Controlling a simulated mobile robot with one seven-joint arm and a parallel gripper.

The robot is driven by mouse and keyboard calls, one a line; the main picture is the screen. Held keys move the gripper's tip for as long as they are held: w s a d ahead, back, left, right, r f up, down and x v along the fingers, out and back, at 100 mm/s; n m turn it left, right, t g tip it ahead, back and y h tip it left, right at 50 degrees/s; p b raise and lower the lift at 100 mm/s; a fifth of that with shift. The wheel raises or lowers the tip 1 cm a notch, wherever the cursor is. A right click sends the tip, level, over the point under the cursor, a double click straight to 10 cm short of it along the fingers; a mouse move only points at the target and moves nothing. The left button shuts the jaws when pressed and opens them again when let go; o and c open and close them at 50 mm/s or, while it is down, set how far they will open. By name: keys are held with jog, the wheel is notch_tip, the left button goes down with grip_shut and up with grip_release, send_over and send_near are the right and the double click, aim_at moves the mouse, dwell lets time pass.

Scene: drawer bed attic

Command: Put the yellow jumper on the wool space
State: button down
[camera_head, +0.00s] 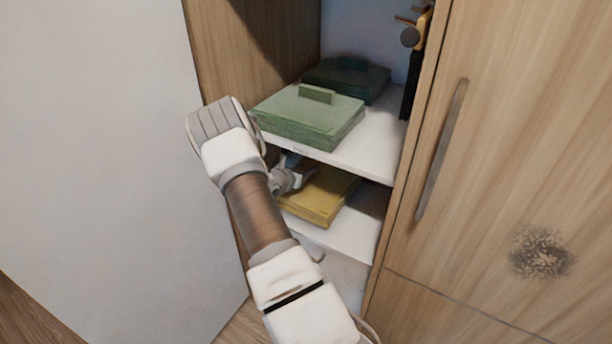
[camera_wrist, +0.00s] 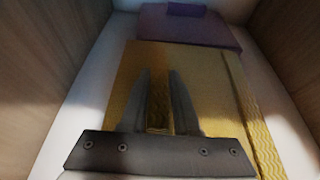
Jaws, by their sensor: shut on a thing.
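The yellow jumper (camera_head: 322,196) is a flat folded block in the lower compartment of the open wardrobe. In the wrist view the yellow jumper (camera_wrist: 212,85) fills the middle, with a narrow raised yellow tab between my fingers. My gripper (camera_head: 293,180) reaches in from the left under the upper shelf and is shut on the jumper's tab; its fingers (camera_wrist: 162,80) show close together in the wrist view. The jumper lies on or just above the white lower shelf (camera_head: 352,232); I cannot tell which. A small label (camera_head: 301,150) on the upper shelf's edge is too small to read.
A folded purple garment (camera_wrist: 188,28) lies behind the jumper. Folded green garments (camera_head: 310,115) and a darker green one (camera_head: 346,78) lie on the upper shelf (camera_head: 375,140), close above my gripper. Wooden side walls (camera_wrist: 40,60) flank the compartment. A closed wooden door (camera_head: 500,150) stands right.

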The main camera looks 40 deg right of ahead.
jog(key=shift+f, duration=0.7)
jog(key=shift+f, duration=0.1)
jog(key=c, duration=0.6)
grip_release()
jog(key=shift+c, duration=0.2)
jog(key=p+v, duration=0.2)
jog(key=v, duration=1)
